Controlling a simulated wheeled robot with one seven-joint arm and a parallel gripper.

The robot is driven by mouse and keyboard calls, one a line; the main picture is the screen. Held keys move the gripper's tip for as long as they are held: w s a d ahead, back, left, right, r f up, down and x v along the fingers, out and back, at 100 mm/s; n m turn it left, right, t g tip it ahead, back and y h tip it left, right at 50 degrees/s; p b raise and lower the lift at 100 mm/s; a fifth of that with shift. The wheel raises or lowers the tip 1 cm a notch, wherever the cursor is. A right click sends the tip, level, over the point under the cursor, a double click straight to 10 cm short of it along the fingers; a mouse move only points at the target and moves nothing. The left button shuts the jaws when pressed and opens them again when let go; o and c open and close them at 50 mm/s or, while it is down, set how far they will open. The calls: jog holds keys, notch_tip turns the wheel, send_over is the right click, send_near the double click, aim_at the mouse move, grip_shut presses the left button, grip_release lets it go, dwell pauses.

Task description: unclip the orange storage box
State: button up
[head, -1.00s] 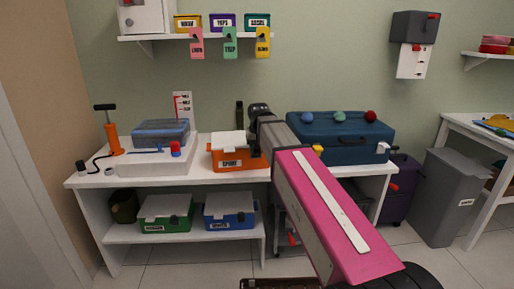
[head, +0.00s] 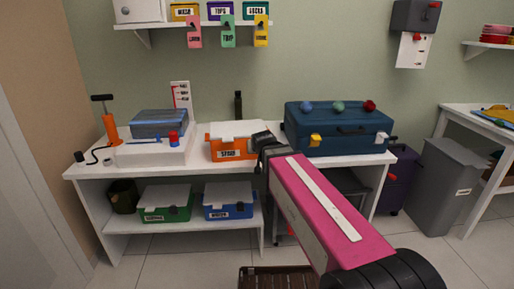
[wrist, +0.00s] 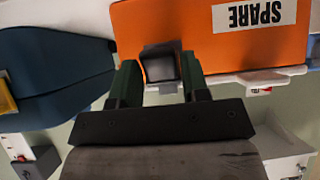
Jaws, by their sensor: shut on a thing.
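The orange storage box (head: 228,148) stands on the white bench with a pale lid (head: 237,131) on top. Its front label is hard to read in the head view but reads SPARE in the wrist view, where the box (wrist: 205,42) appears upside down. My gripper (head: 264,140) is at the right end of the box. In the wrist view, my gripper (wrist: 161,68) has one finger on each side of a dark grey clip (wrist: 162,67) on the box and is shut on it. The clip's far side is hidden.
A teal suitcase (head: 340,130) stands close to the right of the box. A white scale-like unit (head: 155,152) is to the left. Green (head: 165,203) and blue (head: 229,204) boxes sit on the shelf below.

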jog(key=shift+f, duration=0.15)
dwell(0.4)
jog(key=o, duration=0.8)
jog(key=shift+s, duration=0.1)
